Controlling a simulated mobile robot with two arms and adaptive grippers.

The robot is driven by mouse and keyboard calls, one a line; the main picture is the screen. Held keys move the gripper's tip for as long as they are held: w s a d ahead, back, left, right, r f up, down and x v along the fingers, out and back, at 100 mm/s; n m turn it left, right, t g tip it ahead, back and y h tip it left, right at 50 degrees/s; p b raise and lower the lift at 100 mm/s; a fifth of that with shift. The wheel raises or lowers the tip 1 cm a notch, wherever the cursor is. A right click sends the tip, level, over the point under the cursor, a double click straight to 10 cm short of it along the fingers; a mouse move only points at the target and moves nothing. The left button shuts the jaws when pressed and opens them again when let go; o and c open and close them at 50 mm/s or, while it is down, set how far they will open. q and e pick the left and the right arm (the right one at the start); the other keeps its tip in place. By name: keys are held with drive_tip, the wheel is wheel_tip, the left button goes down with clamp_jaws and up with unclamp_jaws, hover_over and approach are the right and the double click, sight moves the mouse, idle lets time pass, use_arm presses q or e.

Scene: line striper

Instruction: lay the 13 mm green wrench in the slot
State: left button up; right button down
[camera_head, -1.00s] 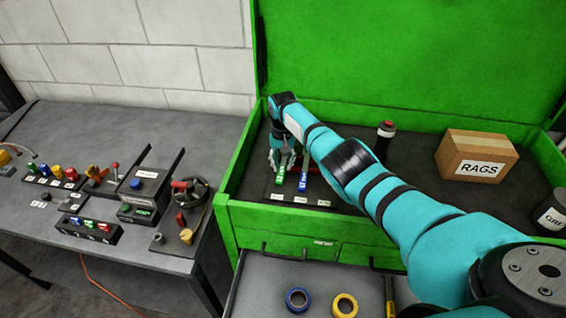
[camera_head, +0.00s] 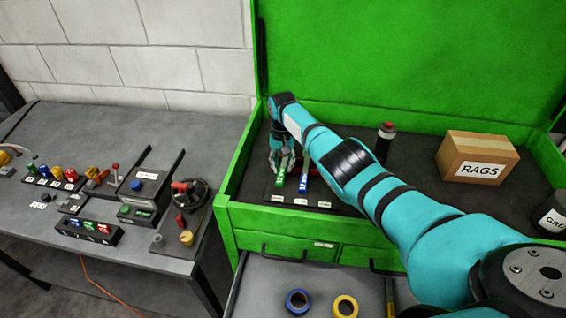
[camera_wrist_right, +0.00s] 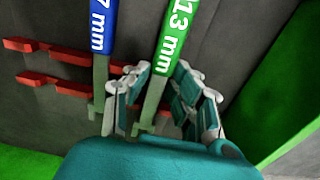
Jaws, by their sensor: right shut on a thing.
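The green 13 mm wrench (camera_head: 279,182) is in the green tool chest, and its green labelled handle (camera_wrist_right: 177,45) and bare metal shaft show in the wrist view. My right gripper (camera_head: 281,160) is shut on the shaft, and its fingers (camera_wrist_right: 165,82) lie on both sides of it. Red rests (camera_wrist_right: 85,57) form rows on the dark board, some partly hidden behind my fingers. I cannot tell whether the green wrench touches its rests. The blue wrench (camera_head: 302,184), also in the wrist view (camera_wrist_right: 104,30), lies beside it on the left there. My left gripper is not in view.
The green chest wall (camera_wrist_right: 285,110) is close to the right of my gripper in the wrist view. A RAGS box (camera_head: 478,158) and a dark red-topped bottle (camera_head: 384,142) stand farther right in the chest. Tape rolls (camera_head: 298,301) lie in the open drawer below.

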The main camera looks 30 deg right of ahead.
drive_tip(key=shift+s, duration=0.1)
drive_tip(key=c, duration=0.7)
unclamp_jaws()
drive_tip(key=shift+r, duration=0.15)
wheel_tip(320, 180, up, 3)
drive_tip(key=p, duration=0.2)
drive_tip(key=shift+p, duration=0.4)
drive_tip(key=shift+r+p, duration=0.4)
drive_tip(key=shift+r, duration=1.65)
drive_tip(key=shift+f, duration=0.1)
